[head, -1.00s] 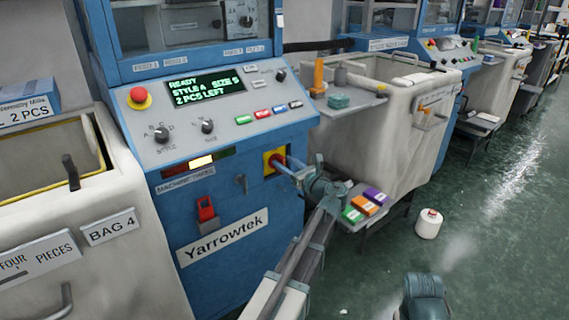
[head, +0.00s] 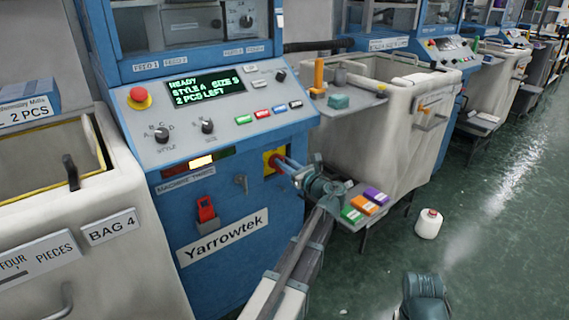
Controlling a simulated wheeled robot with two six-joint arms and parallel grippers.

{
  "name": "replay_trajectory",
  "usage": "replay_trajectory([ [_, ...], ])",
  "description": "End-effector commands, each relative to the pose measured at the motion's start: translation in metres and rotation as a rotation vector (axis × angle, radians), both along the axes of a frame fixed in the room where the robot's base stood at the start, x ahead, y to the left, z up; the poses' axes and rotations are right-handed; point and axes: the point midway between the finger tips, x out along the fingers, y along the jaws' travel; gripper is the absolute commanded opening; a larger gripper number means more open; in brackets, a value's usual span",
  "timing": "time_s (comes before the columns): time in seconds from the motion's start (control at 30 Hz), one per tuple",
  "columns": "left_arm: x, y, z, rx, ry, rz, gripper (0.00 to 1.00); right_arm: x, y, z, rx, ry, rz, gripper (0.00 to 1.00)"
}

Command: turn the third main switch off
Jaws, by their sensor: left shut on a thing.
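The blue machine (head: 222,271) carries a label that reads MACHINE THREE and a Yarrowtek plate. Its main switch (head: 268,158) is a yellow plate with a red knob on the front's right side. My left gripper (head: 284,161) reaches the switch from the right and is shut on its red knob, which the fingers mostly hide. I cannot tell the knob's angle. The display (head: 205,86) is lit and reads READY, STYLE A, 2 PCS LEFT. My right gripper does not show; only part of that arm is at the bottom.
A red emergency button (head: 141,95) and several coloured buttons sit on the sloped panel. A red padlock-like part (head: 207,208) hangs below. A shelf with coloured boxes (head: 363,202) is close to my left wrist.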

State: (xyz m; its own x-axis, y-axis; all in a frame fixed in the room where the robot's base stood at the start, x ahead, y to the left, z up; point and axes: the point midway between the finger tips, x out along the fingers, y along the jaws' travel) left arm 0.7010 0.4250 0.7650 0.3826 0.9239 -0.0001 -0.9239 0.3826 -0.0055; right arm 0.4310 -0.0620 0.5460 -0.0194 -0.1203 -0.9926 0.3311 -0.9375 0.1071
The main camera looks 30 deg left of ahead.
Motion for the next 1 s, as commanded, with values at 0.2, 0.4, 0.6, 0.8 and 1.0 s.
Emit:
replay_trajectory([
  [0.2,-0.002,0.001,0.000,-0.026,-0.063,0.000,0.00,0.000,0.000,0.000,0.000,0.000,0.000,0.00],
  [0.4,-0.005,0.002,-0.001,-0.081,-0.199,0.000,0.00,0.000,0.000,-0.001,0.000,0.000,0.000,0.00],
  [0.6,-0.008,0.003,-0.002,-0.154,-0.375,0.001,0.00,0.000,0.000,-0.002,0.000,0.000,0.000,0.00],
  [0.8,-0.011,0.005,-0.004,-0.226,-0.549,0.001,0.00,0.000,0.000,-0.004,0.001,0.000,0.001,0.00],
  [1.0,-0.014,0.006,-0.007,-0.299,-0.725,0.001,0.00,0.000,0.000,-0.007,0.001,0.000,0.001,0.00],
])
